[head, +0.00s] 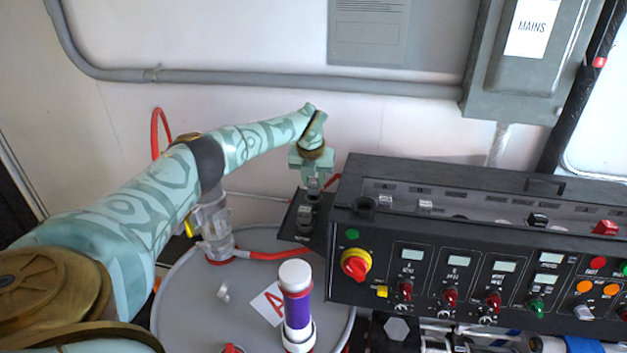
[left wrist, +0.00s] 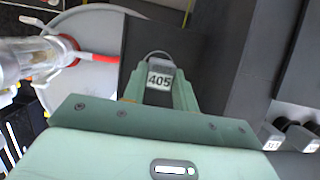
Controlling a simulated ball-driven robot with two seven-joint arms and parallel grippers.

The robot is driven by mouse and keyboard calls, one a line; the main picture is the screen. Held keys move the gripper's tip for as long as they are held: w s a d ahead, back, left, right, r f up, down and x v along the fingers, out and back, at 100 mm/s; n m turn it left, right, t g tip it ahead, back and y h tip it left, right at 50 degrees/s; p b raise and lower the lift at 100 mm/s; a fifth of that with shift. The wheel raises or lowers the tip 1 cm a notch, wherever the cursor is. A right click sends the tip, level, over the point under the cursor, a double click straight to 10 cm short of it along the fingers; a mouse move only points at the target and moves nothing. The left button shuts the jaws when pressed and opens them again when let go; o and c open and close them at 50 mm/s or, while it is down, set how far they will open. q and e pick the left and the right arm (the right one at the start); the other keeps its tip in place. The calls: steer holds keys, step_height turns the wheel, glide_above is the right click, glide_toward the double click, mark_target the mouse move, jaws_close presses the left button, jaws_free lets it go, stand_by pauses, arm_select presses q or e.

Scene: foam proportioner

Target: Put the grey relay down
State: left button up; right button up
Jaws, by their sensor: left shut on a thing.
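My left gripper (head: 313,182) is over the small black shelf (head: 292,233) at the left end of the control box. In the left wrist view its green fingers (left wrist: 160,92) are closed on the grey relay (left wrist: 160,70), which carries a white label reading 405. The relay is over the black shelf surface (left wrist: 190,42). Whether its underside touches the shelf is hidden. In the head view small dark shapes show below the fingertips, and I cannot clearly separate the relay from them. My right gripper is not in view.
The black control box (head: 450,235) stands right of the gripper, with an open round socket (head: 365,205) and several relays on top. A grey drum lid (head: 190,290) bears a clear fitting (head: 214,230) and a purple-banded cylinder (head: 297,305). The wall is close behind.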

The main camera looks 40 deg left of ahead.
arm_select(q)
steer(key=shift+f, duration=0.4)
steer(key=shift+f, duration=0.15)
steer(key=o, duration=0.8)
steer(key=shift+o, duration=0.9)
